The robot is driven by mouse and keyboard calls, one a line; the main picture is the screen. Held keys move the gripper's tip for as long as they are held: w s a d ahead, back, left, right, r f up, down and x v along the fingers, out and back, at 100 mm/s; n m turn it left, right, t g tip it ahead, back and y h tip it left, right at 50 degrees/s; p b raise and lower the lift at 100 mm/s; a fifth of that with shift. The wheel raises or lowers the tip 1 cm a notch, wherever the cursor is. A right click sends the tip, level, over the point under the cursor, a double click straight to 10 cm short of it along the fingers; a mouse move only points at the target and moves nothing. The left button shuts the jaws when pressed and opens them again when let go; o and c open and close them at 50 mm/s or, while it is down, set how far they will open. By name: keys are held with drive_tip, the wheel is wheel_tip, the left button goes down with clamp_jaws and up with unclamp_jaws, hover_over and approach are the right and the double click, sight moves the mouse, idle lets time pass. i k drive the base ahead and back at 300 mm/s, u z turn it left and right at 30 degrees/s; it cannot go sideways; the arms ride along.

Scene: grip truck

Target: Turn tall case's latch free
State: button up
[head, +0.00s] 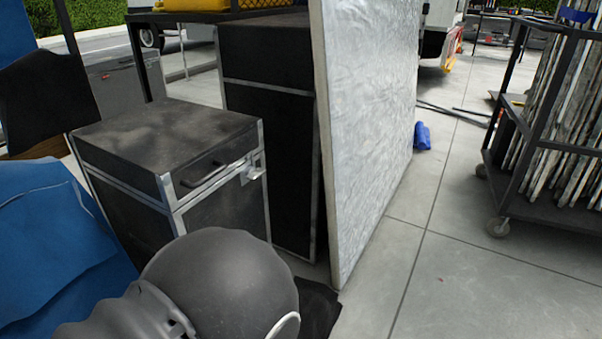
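A tall black case (265,155) with silver metal edging stands behind and to the right of a lower black case. Its right side is partly hidden by a large silvery panel, and no latch on it can be made out. The lower black case (155,125) has silver edges, a dark handle (204,174) and a small silver latch (251,173) on its front face near the right corner. Whether this latch is turned cannot be told. A dark grey rounded part of my own arm covers the bottom of the view, in front of the lower case. My gripper is not in view.
The silvery panel (372,120) stands upright right of the cases. A wheeled cart (550,195) with upright boards is at the right. Blue cloth (60,255) lies at the left. Concrete floor (460,270) is open between panel and cart.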

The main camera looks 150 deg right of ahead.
sight(251, 173)
drive_tip(key=z, duration=4.95)
